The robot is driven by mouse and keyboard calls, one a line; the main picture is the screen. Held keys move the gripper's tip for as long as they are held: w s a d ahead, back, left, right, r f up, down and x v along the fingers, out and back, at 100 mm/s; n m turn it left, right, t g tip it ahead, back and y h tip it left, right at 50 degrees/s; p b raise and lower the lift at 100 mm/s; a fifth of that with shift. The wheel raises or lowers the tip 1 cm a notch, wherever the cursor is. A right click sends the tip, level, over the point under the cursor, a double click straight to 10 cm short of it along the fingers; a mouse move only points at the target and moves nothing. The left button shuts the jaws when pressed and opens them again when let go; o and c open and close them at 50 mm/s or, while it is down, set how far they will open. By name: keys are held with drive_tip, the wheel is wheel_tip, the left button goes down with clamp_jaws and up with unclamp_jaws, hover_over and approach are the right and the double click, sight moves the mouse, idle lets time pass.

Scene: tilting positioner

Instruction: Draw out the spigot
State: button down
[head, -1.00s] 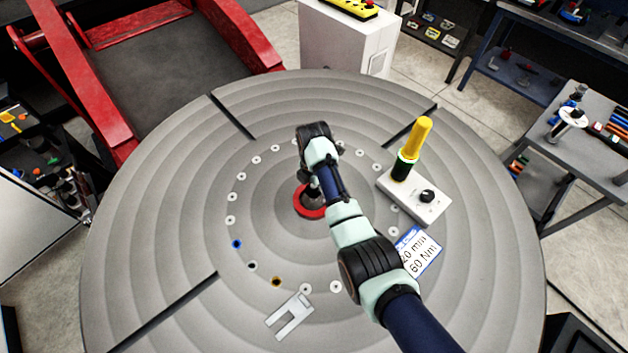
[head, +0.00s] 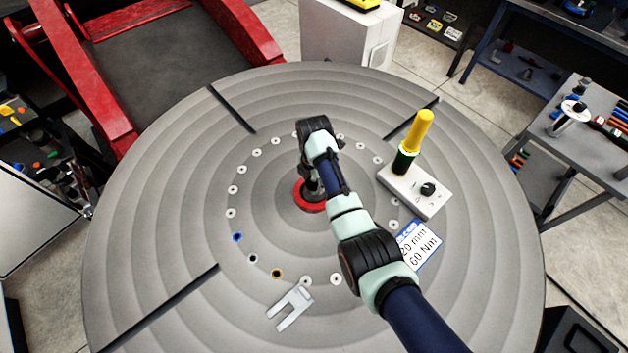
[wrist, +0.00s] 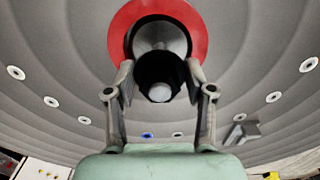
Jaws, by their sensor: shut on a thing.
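The spigot (wrist: 160,67) shows in the wrist view as a black cylinder with a pale round end, between my fingers. My gripper (wrist: 161,76) is shut on it, one finger on each side. Beyond the spigot, the red ring (wrist: 117,36) surrounds a grey cylindrical part or bore; I cannot tell which. In the head view the red ring (head: 303,206) lies at the middle of the round grey table (head: 150,200), and my gripper (head: 314,186) is just above it. My arm hides much of the spigot there, and its depth in the ring is unclear.
A white box with a knob (head: 428,189) and a yellow-topped post (head: 418,130) stand right of my arm. A label card (head: 421,246) lies near them. A grey forked plate (head: 292,309) lies at the front. Small round inserts circle the ring. The table's left side is clear.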

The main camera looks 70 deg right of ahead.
drive_tip(key=shift+r+p, duration=2.6)
wheel_tip(320, 180, up, 7)
drive_tip(key=p, duration=0.7)
drive_tip(key=shift+w+d, duration=0.1)
